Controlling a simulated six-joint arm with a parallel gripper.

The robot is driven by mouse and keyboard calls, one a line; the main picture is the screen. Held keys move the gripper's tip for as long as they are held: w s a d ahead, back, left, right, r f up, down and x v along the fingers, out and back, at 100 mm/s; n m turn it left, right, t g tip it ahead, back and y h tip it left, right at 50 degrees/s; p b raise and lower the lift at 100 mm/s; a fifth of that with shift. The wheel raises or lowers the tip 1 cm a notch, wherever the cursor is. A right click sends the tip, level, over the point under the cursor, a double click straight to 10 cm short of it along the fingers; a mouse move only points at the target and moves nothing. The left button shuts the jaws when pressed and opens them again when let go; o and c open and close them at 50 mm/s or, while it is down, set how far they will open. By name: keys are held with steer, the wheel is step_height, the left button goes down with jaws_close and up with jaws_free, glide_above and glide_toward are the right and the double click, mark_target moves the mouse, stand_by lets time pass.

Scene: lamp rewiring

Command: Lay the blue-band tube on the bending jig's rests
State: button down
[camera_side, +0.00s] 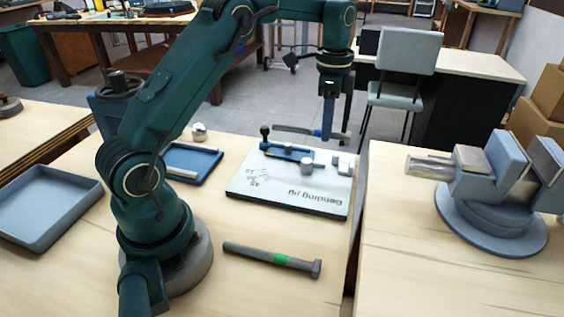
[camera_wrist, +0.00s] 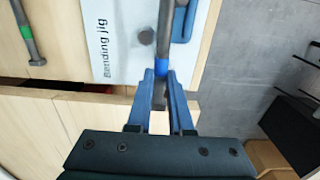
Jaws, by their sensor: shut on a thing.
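My gripper (camera_side: 328,134) is shut on the blue-band tube (camera_side: 293,130), a grey tube held about level. In the side view it shows above the back edge of the bending jig (camera_side: 250,190), a white board with printed lettering. In the wrist view, the blue band (camera_wrist: 161,68) is at my fingertips (camera_wrist: 160,82) and the grey shaft (camera_wrist: 165,30) runs away from me over the jig board (camera_wrist: 122,40). A blue bar (camera_side: 287,152) with a dark knob and grey blocks stands on the board. The tube looks raised clear of the rests; the exact gap cannot be told.
A green-band tube (camera_side: 270,257) lies on the table in front of the jig. A blue tray (camera_side: 190,163) is left of the jig, and a grey-blue tray (camera_side: 45,200) is farther left. A vise (camera_side: 490,185) stands on the right table, across a gap.

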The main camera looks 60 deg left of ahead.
mark_target(323, 163)
steer(key=shift+f, duration=3.15)
steer(key=shift+f, duration=0.3)
steer(key=c, duration=0.7)
jaws_free()
steer(key=shift+c, duration=0.2)
steer(key=shift+r, duration=0.1)
steer(key=shift+r, duration=2.45)
steer(key=shift+w+r, duration=0.15)
steer(key=shift+r, duration=4.35)
